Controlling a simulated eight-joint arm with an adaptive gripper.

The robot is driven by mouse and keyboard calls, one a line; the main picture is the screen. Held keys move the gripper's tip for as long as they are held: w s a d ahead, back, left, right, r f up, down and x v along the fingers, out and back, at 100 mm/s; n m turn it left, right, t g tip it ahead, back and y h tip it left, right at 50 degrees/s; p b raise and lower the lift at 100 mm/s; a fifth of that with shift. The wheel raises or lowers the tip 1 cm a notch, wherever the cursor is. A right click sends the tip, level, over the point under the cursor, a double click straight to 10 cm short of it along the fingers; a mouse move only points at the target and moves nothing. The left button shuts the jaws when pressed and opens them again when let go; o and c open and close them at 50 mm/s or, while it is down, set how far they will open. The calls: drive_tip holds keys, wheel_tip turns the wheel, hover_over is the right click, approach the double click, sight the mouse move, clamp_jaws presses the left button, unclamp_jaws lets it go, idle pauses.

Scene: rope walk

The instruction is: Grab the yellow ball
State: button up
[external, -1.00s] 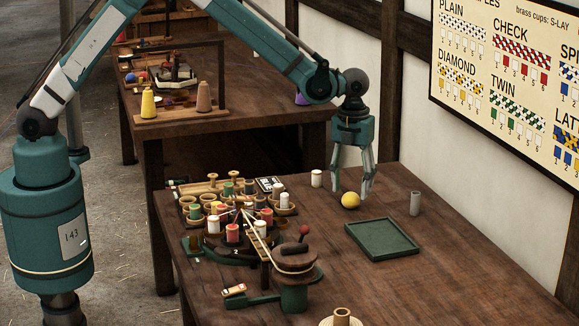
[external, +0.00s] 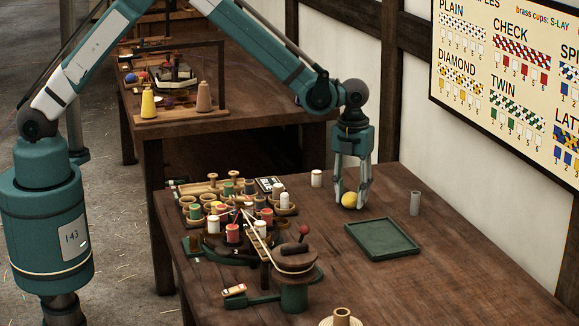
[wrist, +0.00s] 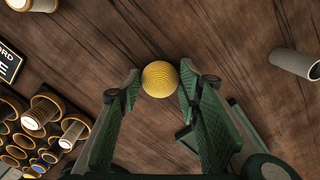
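The yellow ball (external: 349,200) sits on the wooden table, left of the green tray. In the wrist view the ball (wrist: 160,79) lies between my fingertips. My gripper (external: 351,202) points down over the ball with one finger on each side. The wrist view shows my gripper (wrist: 159,84) open, with narrow gaps on both sides of the ball; I cannot tell whether either finger touches it.
The green tray (external: 382,239) lies just right and in front. A grey cylinder (external: 415,203) stands to the right and a white spool (external: 316,178) behind left. Several spools and wooden cups (external: 190,207) crowd the table's left side.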

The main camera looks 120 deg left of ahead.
sight(349, 192)
drive_tip(key=c, duration=0.4)
drive_tip(key=shift+o, duration=0.2)
drive_tip(key=shift+r+p, duration=0.55)
drive_tip(key=shift+r, duration=4.45)
